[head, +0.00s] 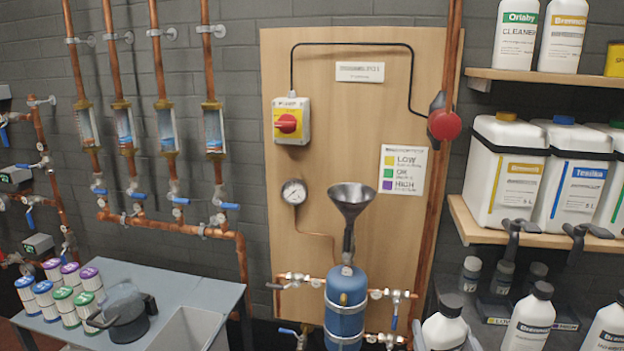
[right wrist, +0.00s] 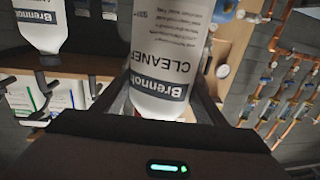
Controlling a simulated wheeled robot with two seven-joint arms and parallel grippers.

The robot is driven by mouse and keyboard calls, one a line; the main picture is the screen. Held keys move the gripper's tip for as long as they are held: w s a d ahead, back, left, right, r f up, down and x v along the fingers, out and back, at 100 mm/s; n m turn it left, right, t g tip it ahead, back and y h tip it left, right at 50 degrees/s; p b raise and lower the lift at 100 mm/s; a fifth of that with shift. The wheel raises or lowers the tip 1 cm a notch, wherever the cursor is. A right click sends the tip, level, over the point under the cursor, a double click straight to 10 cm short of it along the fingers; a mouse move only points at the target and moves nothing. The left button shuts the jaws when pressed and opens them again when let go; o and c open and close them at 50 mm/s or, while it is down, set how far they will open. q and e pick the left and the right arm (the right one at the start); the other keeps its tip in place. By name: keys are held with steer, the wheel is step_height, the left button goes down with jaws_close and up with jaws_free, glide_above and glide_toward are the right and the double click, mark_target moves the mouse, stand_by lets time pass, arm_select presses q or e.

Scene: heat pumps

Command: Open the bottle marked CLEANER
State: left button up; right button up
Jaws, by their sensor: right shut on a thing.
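A white bottle (head: 443,330) with a dark cap (head: 452,303) stands at the bottom edge of the head view. The right wrist view shows its label reading Brennon CLEANER (right wrist: 165,70). My right gripper (head: 445,338) is shut on this bottle, with dark fingers on both sides of its body. The cap is on in the head view; the right wrist view does not show it. Another white bottle (head: 517,35), labelled Orlaby CLEANER, stands on the upper shelf. My left gripper is not in view.
Other white bottles (head: 530,322) stand close to the right of the held one. A blue tank (head: 345,305) with a funnel (head: 351,200) is to the left. Large canisters (head: 505,175) sit on the lower shelf (head: 470,222). A grey table (head: 175,285) with several small cans is at left.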

steer(key=s+a+f+n+y, duration=0.1)
steer(key=s+a+y, duration=0.1)
steer(key=a, duration=0.4)
stand_by(0.3)
steer(key=s+a+f+n+g+y, duration=0.1)
steer(key=a+f+n+g+y, duration=0.1)
steer(key=a+n+y, duration=0.2)
steer(key=s+a+f+n+g+y, duration=0.1)
steer(key=a+f+n+g+y, duration=0.1)
steer(key=a+n+y, duration=0.2)
steer(key=a+y, duration=0.3)
steer(key=a, duration=0.4)
steer(key=shift+s+y, duration=0.35)
steer(key=shift+y, duration=0.05)
steer(key=shift+f, duration=0.1)
